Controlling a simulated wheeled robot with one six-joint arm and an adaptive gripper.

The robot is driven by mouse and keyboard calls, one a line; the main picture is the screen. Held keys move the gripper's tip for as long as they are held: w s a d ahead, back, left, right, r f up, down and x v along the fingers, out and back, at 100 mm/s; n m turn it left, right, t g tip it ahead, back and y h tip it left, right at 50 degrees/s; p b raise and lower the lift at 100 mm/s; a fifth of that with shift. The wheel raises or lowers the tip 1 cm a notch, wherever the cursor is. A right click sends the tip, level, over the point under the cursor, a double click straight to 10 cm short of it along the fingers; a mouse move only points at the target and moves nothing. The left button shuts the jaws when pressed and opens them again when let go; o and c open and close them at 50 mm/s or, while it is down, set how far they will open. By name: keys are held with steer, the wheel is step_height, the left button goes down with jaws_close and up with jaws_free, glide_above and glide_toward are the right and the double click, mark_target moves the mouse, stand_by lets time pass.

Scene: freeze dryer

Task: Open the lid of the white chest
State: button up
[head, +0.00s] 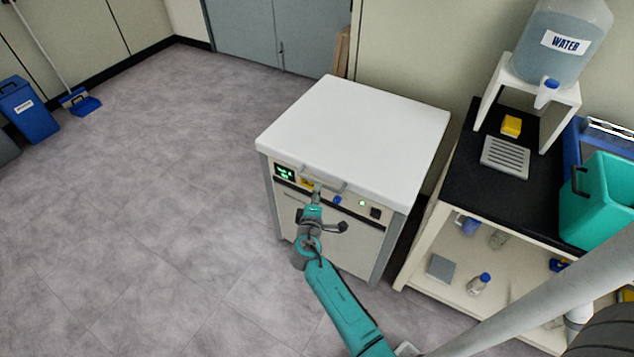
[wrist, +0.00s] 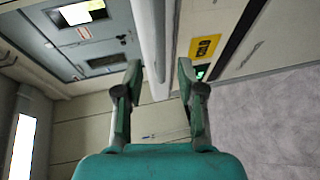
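The white chest (head: 327,230) stands in the middle of the head view. Its thick white lid (head: 350,125) lies flat and closed on top. A grey bar handle (head: 323,183) is on the lid's front edge. My gripper (head: 316,193) is at the chest's front, close to this handle, and partly hides the control panel. In the wrist view my gripper (wrist: 158,67) is open, with one finger on each side of a pale bar (wrist: 153,35), seemingly the handle. Gaps show between the bar and both fingertips. I cannot tell how deep the bar sits between them.
A yellow label (wrist: 204,47) is on the chest's front beside the bar. To the right is a black-topped bench (head: 470,195) with a water container (head: 560,65) and a teal bin (head: 600,200). The floor (head: 150,200) left of the chest is clear.

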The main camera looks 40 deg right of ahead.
steer(key=x, duration=0.6)
steer(key=shift+w+d, duration=0.15)
steer(key=shift+d, duration=0.1)
jaws_close()
